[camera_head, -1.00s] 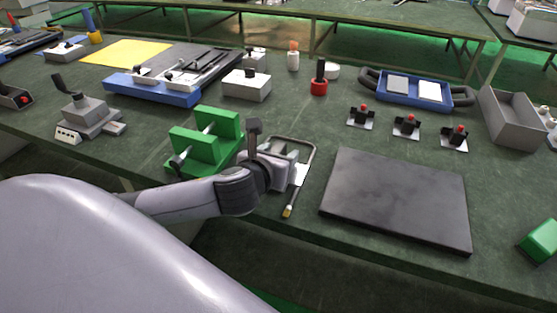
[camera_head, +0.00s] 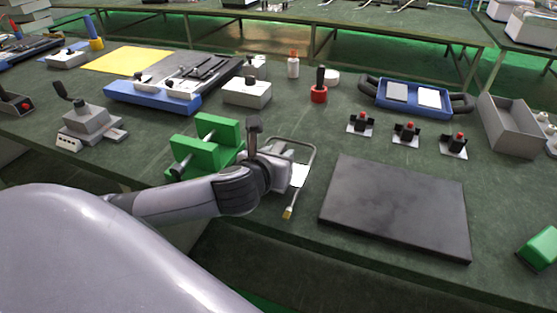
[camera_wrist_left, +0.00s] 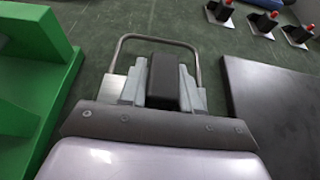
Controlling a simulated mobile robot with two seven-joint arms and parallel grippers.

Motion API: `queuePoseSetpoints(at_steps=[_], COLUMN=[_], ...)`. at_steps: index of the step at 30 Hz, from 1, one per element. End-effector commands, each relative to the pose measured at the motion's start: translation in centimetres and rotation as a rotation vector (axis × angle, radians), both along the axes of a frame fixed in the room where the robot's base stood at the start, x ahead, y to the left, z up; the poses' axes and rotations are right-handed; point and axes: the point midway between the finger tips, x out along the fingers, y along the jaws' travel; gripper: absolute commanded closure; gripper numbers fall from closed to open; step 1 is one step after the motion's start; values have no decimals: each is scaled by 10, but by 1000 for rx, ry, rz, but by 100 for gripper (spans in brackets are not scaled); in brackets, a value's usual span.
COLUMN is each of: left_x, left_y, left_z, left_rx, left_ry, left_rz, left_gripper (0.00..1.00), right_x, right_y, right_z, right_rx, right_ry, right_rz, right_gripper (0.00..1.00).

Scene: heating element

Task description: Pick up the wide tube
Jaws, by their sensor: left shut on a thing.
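The wide tube (camera_head: 313,157) is a thin grey metal tube bent into a U, with a yellow-brown end and a white plate on its right leg. It is at the front of the table in the head view, between the green fixture and the dark slab. My left gripper (camera_head: 280,165) is over its middle and shut on it. In the left wrist view, the tube's bend (camera_wrist_left: 158,37) shows beyond the fingers (camera_wrist_left: 165,85), with a leg on either side. The exact grip contact is hidden. I cannot tell whether the tube touches the table. My right gripper is not in view.
A green fixture (camera_head: 205,150) with metal rods stands close left of my left gripper. A flat dark slab (camera_head: 395,205) lies close to the right. Several red-topped parts (camera_head: 406,131), a blue tray (camera_head: 377,91) and a grey bin (camera_head: 515,130) are farther back.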

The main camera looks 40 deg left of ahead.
Motion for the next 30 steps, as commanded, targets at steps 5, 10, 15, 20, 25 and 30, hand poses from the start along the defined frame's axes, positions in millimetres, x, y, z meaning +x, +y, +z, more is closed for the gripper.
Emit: queuePoseSetpoints(at_steps=[5, 10, 15, 20, 25, 30], left_x=[1, 1, 1, 1, 1, 1], left_y=[0, 0, 0, 0, 1, 0], left_z=[48, 101, 142, 167, 180, 182], left_rx=[2, 0, 0, 0, 0, 0], left_ry=[-13, -16, -12, -9, -7, -5], left_rz=[-1, 1, 1, 2, 2, 2], left_gripper=[100, 100, 100, 100, 100, 100], right_x=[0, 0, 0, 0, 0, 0], right_y=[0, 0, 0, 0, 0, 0], right_z=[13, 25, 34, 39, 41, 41], right_rx=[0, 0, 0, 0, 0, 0], right_ry=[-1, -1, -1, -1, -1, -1], right_rz=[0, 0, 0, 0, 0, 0], right_gripper=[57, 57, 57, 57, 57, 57])
